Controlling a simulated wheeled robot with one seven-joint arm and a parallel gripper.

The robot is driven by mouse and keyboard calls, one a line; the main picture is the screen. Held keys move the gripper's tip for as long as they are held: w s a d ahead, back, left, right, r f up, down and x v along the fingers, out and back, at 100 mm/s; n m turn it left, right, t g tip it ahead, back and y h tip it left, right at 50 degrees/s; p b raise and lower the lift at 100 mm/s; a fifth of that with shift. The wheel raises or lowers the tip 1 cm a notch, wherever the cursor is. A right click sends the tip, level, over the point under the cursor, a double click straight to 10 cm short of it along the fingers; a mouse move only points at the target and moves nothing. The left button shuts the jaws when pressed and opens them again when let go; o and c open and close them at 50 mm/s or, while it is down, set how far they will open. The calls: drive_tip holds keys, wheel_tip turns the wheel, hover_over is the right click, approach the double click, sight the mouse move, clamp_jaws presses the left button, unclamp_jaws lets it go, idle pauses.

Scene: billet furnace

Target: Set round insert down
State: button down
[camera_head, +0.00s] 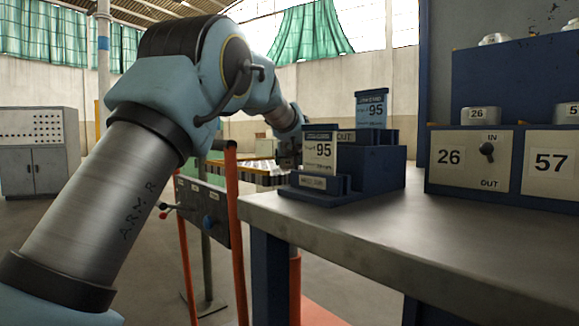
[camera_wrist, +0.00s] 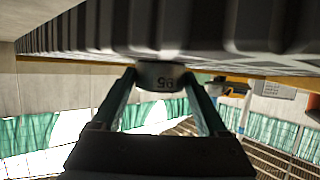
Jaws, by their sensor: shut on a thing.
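The round insert (camera_wrist: 160,77) is a small grey round piece with the number 95 on it, upside down in the wrist view. My gripper (camera_wrist: 161,82) is shut on it, one finger on each side. A dark ridged surface (camera_wrist: 230,28) spans the top of the wrist view, close to the insert; I cannot tell whether they touch. In the head view, my wrist (camera_head: 287,140) is behind the blue card holder, and the insert is hidden.
A grey worktop (camera_head: 430,235) carries the blue holder (camera_head: 372,168) with two 95 cards. Numbered boxes 26 (camera_head: 465,160) and 57 (camera_head: 552,165) stand right. A yellow-edged roller bed (camera_head: 240,178) lies beyond; an orange-railed control stand (camera_head: 205,215) is beside the worktop.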

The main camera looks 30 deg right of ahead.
unclamp_jaws()
drive_tip(key=b+v, duration=0.2)
drive_tip(key=v, duration=1)
idle(0.5)
